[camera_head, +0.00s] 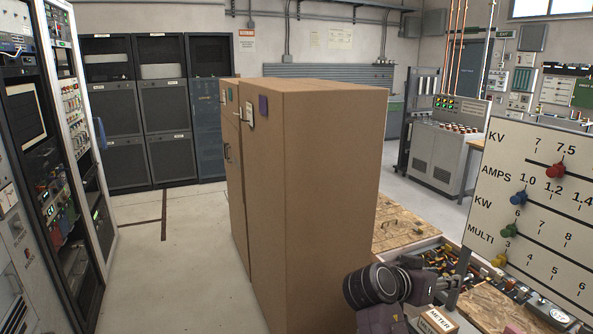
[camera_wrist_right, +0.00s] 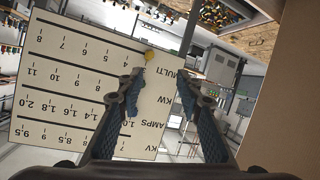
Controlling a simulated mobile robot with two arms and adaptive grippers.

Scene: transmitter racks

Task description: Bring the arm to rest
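My right arm (camera_head: 385,288) comes in at the bottom of the head view, its dark gripper (camera_head: 450,287) pointing right, low in front of the meter board (camera_head: 540,190). In the right wrist view the gripper (camera_wrist_right: 165,78) has its two fingers spread apart with nothing between them. The white board (camera_wrist_right: 75,80) shows upside down behind the fingers. My left arm and left gripper are not in view.
Tall brown cabinets (camera_head: 320,170) stand close to the left of my right arm. The board carries red (camera_head: 555,171), blue (camera_head: 518,198), green (camera_head: 508,230) and yellow (camera_head: 499,260) knobs. A parts-filled bench (camera_head: 405,225) lies below. Floor (camera_head: 190,270) is clear between cabinets and left racks (camera_head: 50,150).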

